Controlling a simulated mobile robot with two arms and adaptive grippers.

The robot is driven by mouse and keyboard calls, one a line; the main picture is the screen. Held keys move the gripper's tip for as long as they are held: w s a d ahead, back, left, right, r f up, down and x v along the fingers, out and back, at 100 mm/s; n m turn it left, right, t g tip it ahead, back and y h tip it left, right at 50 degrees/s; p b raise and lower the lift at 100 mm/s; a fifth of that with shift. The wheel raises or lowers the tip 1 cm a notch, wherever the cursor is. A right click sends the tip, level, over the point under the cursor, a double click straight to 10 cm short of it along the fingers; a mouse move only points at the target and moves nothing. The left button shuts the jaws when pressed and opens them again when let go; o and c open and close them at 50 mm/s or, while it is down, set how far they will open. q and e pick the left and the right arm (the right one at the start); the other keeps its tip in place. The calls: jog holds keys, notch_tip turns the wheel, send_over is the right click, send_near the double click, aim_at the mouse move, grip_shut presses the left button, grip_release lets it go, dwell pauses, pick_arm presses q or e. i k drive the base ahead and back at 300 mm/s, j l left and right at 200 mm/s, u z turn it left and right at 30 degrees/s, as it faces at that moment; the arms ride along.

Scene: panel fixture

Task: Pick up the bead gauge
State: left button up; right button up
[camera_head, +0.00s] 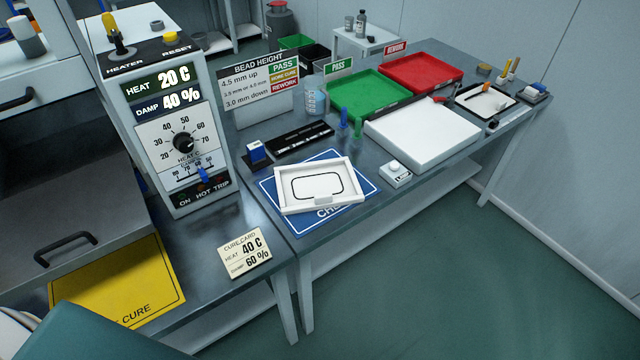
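No part that I can make out as the bead gauge is labelled. A small blue block with a white face (258,152) stands on a dark base behind the blue mat (350,208); it may be the gauge, but I cannot tell. A long black holder (296,141) with small light marks lies to its right. A white panel (290,204) with a black rounded bead loop (342,178) lies slightly askew on the blue mat. Neither of my grippers is in view.
A bead height sign (258,86) stands behind the holder. A green tray (368,98), a red tray (420,72) and a white slab (422,135) fill the right side. The heater control box (160,125) and yellow mat (120,285) are left.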

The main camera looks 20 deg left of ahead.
aim_at(255, 150)
jog(key=u, duration=0.75)
jog(key=i+l, duration=0.05)
jog(key=l, duration=0.05)
